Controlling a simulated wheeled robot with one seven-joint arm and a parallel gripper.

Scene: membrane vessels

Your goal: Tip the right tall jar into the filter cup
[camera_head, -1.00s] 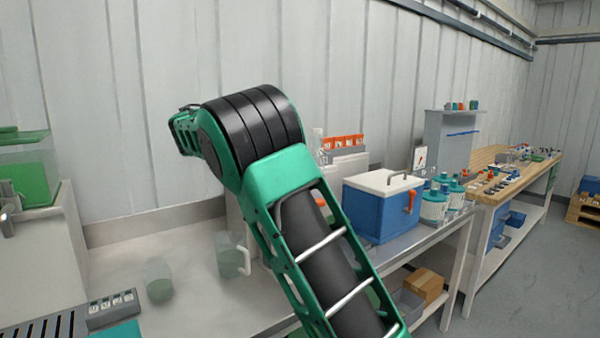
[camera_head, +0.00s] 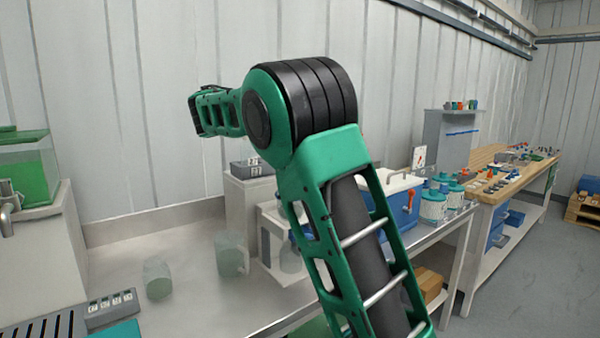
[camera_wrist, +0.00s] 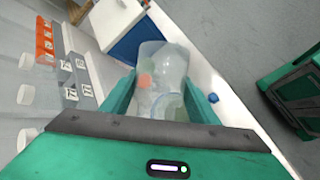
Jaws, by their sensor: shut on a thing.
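In the wrist view my gripper (camera_wrist: 160,86) has its two green fingers closed on the sides of a clear tall jar (camera_wrist: 163,62). An orange patch and a pale blue ring show through its wall. The head view does not show the gripper or the held jar; my arm blocks part of the bench. A translucent vessel (camera_head: 158,278) and a clear jug with a handle (camera_head: 231,256) stand on the bench at left. Another clear round vessel (camera_head: 291,258) is partly hidden beside my arm. I cannot tell which vessel is the filter cup.
A blue cooler with a white lid (camera_head: 397,182) and teal-lidded bottles (camera_head: 433,205) stand right of my arm. A green-filled tank (camera_head: 32,172) stands at left. A grey switch strip (camera_head: 112,308) lies at the front left. The bench (camera_head: 190,255) has bare room around the vessels.

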